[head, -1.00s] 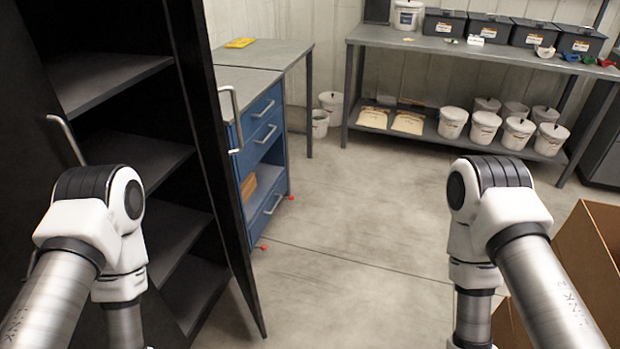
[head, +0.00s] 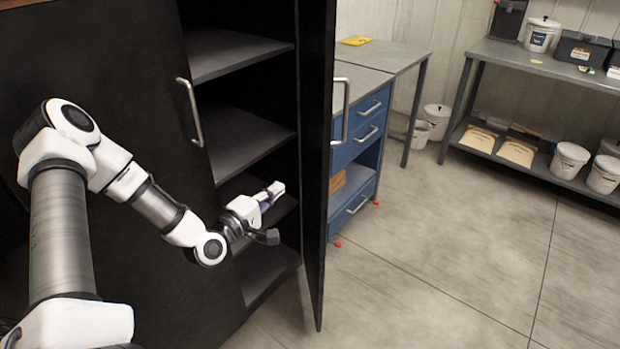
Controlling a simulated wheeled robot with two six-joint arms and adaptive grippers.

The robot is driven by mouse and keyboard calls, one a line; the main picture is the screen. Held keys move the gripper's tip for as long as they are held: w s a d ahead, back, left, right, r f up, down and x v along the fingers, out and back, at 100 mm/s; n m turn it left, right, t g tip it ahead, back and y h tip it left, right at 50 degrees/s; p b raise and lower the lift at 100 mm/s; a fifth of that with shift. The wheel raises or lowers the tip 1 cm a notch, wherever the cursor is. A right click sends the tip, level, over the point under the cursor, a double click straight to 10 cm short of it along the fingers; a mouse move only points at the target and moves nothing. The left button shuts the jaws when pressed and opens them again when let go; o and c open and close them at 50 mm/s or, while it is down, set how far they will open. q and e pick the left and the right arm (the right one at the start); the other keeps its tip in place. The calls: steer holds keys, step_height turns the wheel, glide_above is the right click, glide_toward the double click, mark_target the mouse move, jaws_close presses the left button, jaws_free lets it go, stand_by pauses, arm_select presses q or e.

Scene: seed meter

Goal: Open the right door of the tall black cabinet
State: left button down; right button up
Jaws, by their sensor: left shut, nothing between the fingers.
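The tall black cabinet (head: 110,120) fills the left of the head view. Its left door is closed, with a metal bar handle (head: 190,112). Its right door (head: 317,150) stands partly open and shows almost edge-on, with its own handle (head: 340,112) on the outer face. Grey shelves (head: 235,140) show in the gap. My left gripper (head: 276,190) is shut and empty, at the opening in front of the shelves, left of the right door's inner face. I cannot tell whether it touches the door. My right gripper is out of view.
A blue drawer unit (head: 360,150) with a grey top stands just right of the open door. A grey workbench (head: 545,65) with bins and white buckets is at the back right. The concrete floor (head: 450,250) between is clear.

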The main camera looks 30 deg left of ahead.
arm_select(q)
glide_toward(318, 168)
steer(key=w+a, duration=0.2)
steer(key=w, duration=0.1)
steer(key=shift+w+d+r, duration=0.25)
steer(key=shift+w+d, duration=0.6)
steer(key=shift+w, duration=0.25)
steer(key=shift+w+d, duration=0.3)
steer(key=shift+d, duration=0.05)
